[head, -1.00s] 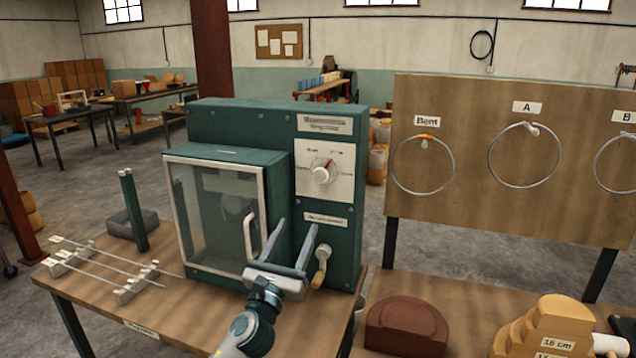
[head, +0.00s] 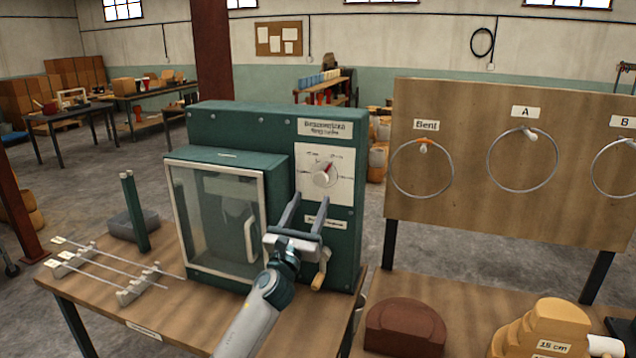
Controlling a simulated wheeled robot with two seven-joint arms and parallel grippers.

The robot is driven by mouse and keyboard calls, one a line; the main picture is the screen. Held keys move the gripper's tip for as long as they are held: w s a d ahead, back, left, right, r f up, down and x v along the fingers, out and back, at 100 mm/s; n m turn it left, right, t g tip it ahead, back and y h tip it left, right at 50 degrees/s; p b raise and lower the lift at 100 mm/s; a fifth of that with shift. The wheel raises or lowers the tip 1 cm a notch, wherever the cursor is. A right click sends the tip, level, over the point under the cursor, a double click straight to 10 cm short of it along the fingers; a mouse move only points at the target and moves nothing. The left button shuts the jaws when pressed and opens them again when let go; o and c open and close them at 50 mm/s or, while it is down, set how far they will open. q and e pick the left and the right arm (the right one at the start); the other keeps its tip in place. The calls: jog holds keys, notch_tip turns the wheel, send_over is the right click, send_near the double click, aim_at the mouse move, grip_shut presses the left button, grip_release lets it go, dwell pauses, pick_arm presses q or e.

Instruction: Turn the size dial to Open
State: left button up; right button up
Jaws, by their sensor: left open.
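The size dial (head: 323,178) is a round pale knob with a red pointer mark on a white plate on the front of the green machine (head: 215,125). The mark points to the upper right. The labels around the dial are too small to read. My left gripper (head: 308,200) is open and empty, its two fingers pointing up just below the dial, apart from it as far as I can tell. It partly covers the lower label plate and the crank (head: 321,272). My right gripper is not in view.
The machine's glazed door (head: 217,215) with its handle is beside my left gripper. A rack with thin rods (head: 110,272) lies at left. A board (head: 460,190) with hanging rings stands at right, behind brown and yellow blocks (head: 405,325).

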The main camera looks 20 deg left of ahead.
aim_at(319, 182)
pick_arm(q)
jog(key=x, duration=0.7)
jog(key=shift+p, duration=0.4)
jog(key=c, duration=1)
